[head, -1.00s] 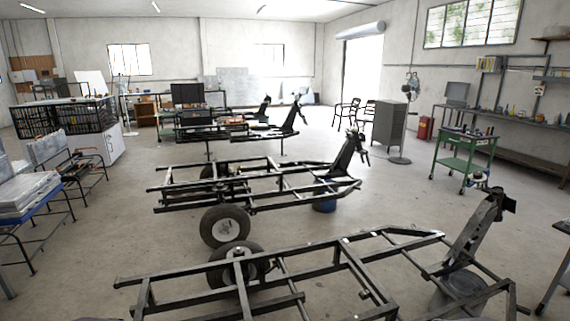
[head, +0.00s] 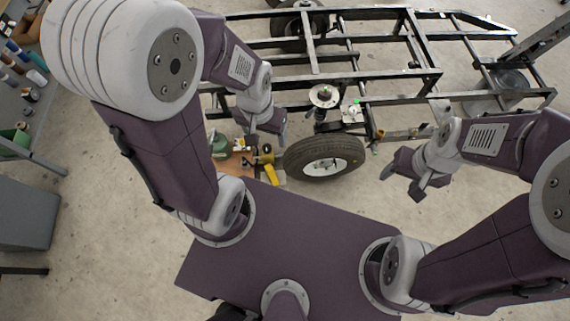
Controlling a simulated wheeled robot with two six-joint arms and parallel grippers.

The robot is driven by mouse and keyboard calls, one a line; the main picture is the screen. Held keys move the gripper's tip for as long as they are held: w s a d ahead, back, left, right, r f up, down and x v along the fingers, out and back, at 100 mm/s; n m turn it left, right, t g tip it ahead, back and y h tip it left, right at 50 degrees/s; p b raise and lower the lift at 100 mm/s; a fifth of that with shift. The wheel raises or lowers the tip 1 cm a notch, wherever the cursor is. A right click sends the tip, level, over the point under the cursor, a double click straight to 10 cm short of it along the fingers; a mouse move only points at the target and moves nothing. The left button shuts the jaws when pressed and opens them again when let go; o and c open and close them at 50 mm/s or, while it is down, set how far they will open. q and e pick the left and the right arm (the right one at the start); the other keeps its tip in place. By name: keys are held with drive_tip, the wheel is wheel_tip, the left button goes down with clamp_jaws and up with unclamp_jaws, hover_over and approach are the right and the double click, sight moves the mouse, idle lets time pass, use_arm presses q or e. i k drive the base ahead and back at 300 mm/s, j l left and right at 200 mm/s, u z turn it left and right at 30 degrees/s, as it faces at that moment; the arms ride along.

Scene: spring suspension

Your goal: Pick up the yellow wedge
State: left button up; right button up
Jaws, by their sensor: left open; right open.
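A small yellow object (head: 272,174), which looks like the yellow wedge, shows low beside the black tyre, at the edge of a cluttered brown surface (head: 238,163). More yellow and black parts lie just above it in the picture, and its exact shape is too small to tell. My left gripper (head: 267,137) hangs open above and behind this clutter in the picture, apart from the yellow object. My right gripper (head: 402,185) is open and empty over bare floor, right of the tyre.
A black metal trailer frame (head: 400,88) spans the top. A green round item (head: 222,146) sits left of the yellow parts. A shelf with bottles and cans (head: 22,95) is far left. Floor at right is clear.

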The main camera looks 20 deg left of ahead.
sight(270, 170)
drive_tip(key=k+j+z, duration=0.15)
drive_tip(key=j, duration=0.3)
drive_tip(key=k+j+z, duration=0.1)
drive_tip(key=k+j, duration=0.25)
drive_tip(key=k+j+z, duration=0.15)
drive_tip(key=j, duration=0.35)
drive_tip(key=j+z, duration=0.25)
drive_tip(key=j, duration=0.95)
drive_tip(key=k, duration=0.65)
